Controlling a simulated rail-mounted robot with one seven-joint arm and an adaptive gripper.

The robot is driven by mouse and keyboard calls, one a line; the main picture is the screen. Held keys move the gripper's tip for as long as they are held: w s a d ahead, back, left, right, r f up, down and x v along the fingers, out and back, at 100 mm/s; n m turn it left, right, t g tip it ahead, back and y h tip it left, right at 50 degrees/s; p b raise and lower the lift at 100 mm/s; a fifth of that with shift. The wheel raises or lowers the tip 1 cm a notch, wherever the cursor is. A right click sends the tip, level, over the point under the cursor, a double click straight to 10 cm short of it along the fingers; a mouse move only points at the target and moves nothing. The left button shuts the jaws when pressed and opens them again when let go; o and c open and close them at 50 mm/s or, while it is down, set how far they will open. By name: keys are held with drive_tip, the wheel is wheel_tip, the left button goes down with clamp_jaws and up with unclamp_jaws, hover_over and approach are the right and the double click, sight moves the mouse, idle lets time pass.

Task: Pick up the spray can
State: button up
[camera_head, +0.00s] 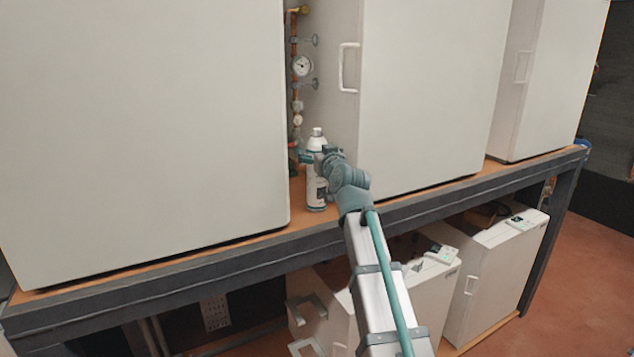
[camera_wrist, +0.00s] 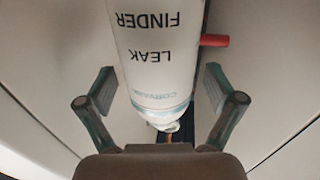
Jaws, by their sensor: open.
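The spray can (camera_head: 317,186) is white with a dark label and a pale cap. It stands upright on the wooden shelf top, in the gap between two large white cabinets. In the wrist view the can (camera_wrist: 157,50) appears upside down, with the words LEAK FINDER on its side. My gripper (camera_head: 318,157) is at the upper part of the can in the head view, and my wrist partly hides the can there. In the wrist view my gripper's two fingers (camera_wrist: 157,90) are open, one on each side of the can, with a visible gap on both sides.
White cabinets (camera_head: 150,120) and (camera_head: 430,95) wall in the gap on both sides. Copper pipes with a gauge (camera_head: 302,66) and valves rise behind the can. A red part (camera_wrist: 215,41) shows beside the can in the wrist view. The dark shelf edge (camera_head: 240,252) runs in front.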

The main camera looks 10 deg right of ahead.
clamp_jaws()
idle(0.3)
drive_tip(key=shift+r, duration=0.2)
